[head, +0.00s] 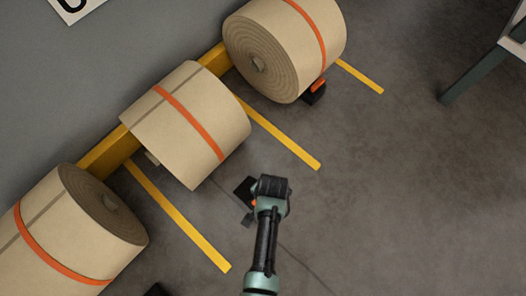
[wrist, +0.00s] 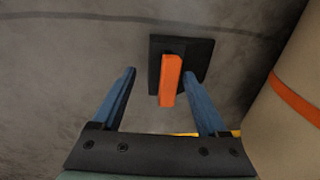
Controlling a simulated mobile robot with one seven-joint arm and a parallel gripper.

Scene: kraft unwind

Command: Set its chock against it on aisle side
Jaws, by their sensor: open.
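A chock with a black base and an orange grip (wrist: 171,80) lies on the floor in the wrist view. In the head view its dark base (head: 244,189) shows partly behind my arm, apart from the middle paper roll (head: 185,125). That roll is tan with an orange strap; a roll (wrist: 292,105) stands at the right of the wrist view, with a gap to the chock. My gripper (wrist: 156,70) is open, its blue fingers on either side of the orange grip; contact cannot be told. In the head view the fingers are mostly hidden.
A far roll (head: 285,45) has a chock (head: 315,92) at its lower right side. A near roll (head: 70,235) lies at lower left. A yellow beam (head: 112,150) runs behind them; yellow floor lines (head: 285,135) mark bays. A table leg (head: 470,75) stands right. Lower right floor is clear.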

